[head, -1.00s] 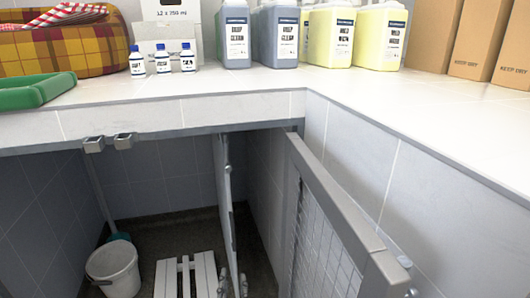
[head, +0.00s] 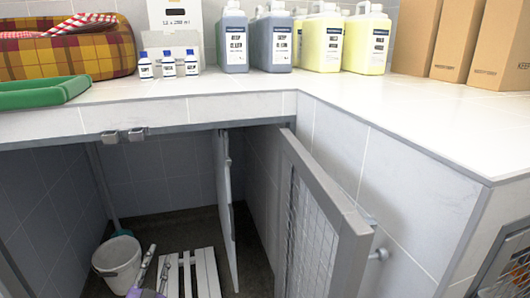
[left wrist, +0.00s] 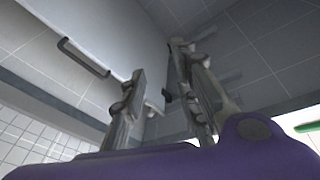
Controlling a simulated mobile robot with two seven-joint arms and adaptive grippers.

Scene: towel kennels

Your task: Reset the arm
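My left gripper (head: 158,257) shows at the bottom of the head view, in front of the kennel opening and between the white bucket (head: 117,262) and the white slatted board (head: 189,274). In the left wrist view its two fingers (left wrist: 160,65) stand apart with nothing between them, so it is open and empty. Its purple body fills the bottom of that view. My right gripper is not in view.
A grey-framed mesh door (head: 318,205) stands open on the right of the kennel, with a thin panel (head: 226,200) inside. The tiled counter (head: 240,92) above holds bottles, jugs (head: 326,42), boxes (head: 458,40), a plaid basket (head: 68,52) and a green tray (head: 40,93).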

